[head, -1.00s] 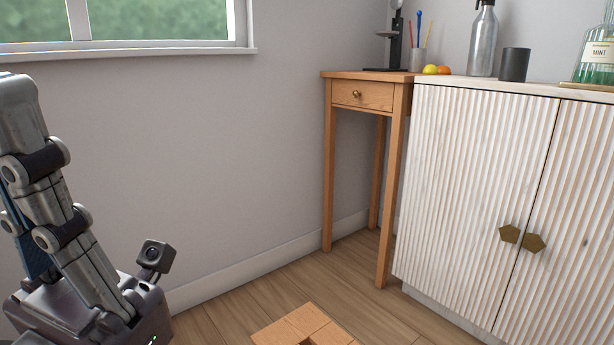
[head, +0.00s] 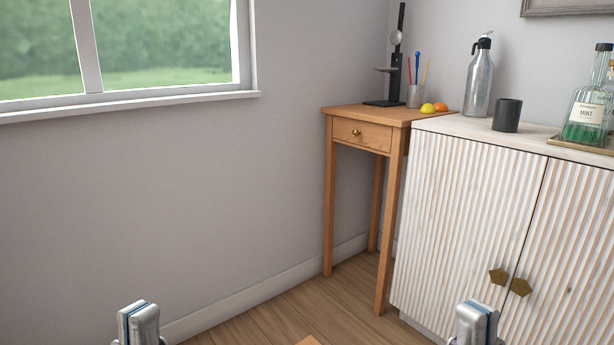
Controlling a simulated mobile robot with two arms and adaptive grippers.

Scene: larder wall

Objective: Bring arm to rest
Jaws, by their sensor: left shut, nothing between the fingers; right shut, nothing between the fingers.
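My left gripper (head: 139,318) shows at the bottom edge, left of centre. Only its upright fingertips are in view, shut and empty. My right gripper (head: 477,318) shows at the bottom edge, right of centre, in front of the lower part of the cabinet in the picture. Its fingertips also point up, shut and empty. The rest of both arms is below the frame.
A white fluted cabinet (head: 462,217) stands at right. Its top bears a metal bottle (head: 479,84), a dark cup (head: 507,116) and a green mint bottle (head: 586,113). A wooden side table (head: 364,113) stands beside it. Wood floor shows below.

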